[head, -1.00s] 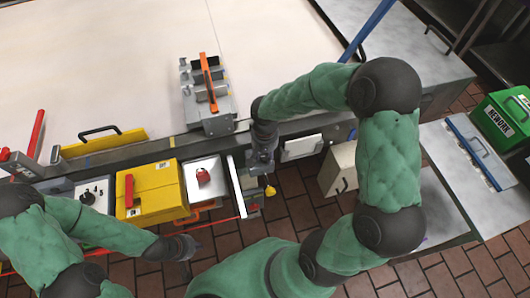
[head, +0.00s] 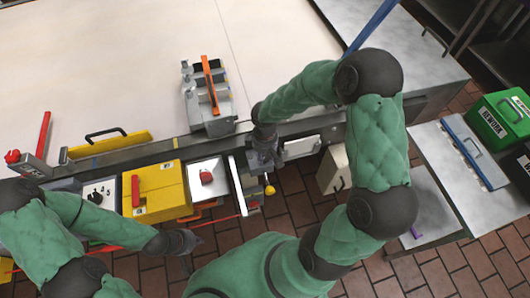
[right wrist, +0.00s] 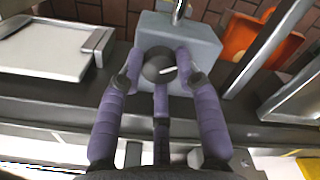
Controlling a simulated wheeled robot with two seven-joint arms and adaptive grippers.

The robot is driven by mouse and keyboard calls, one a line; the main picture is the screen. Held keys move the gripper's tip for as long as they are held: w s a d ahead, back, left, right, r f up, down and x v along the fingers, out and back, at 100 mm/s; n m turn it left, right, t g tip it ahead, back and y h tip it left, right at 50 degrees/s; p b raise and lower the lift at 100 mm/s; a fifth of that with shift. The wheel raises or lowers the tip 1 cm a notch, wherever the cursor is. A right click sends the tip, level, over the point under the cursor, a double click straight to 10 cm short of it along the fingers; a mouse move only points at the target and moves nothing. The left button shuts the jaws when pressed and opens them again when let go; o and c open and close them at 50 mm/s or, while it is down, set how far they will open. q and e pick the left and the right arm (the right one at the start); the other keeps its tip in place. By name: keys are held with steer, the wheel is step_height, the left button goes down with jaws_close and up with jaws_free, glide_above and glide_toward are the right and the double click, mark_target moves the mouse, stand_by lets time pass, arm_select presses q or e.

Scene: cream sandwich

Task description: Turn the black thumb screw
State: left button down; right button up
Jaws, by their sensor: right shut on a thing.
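The black thumb screw (right wrist: 158,66), a round dark knob with a pale mark, sits on the face of a grey block (right wrist: 205,45) in the right wrist view. My right gripper (right wrist: 160,73) has its purple-padded fingers on both sides of the knob and is shut on it. In the head view my right gripper (head: 263,165) is at the conveyor's near edge, and it hides the screw there. My left gripper (head: 188,257) hangs over the floor at lower left, away from the screw. Its fingers are too small to read.
A yellow box (head: 157,192) and a white panel with a red button (head: 206,177) stand left of my right gripper. A yellow knob (head: 270,190) is just below it. A grey fixture with an orange handle (head: 210,85) stands on the conveyor. A green box (head: 502,118) is far right.

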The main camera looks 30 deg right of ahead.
mark_target(264, 157)
steer(key=shift+w+r+n+p, duration=0.1)
steer(key=shift+n+p, duration=0.85)
steer(key=shift+n, duration=1.25)
steer(key=o, duration=1.1)
steer(key=shift+o, duration=0.2)
step_height(264, 157, up, 12)
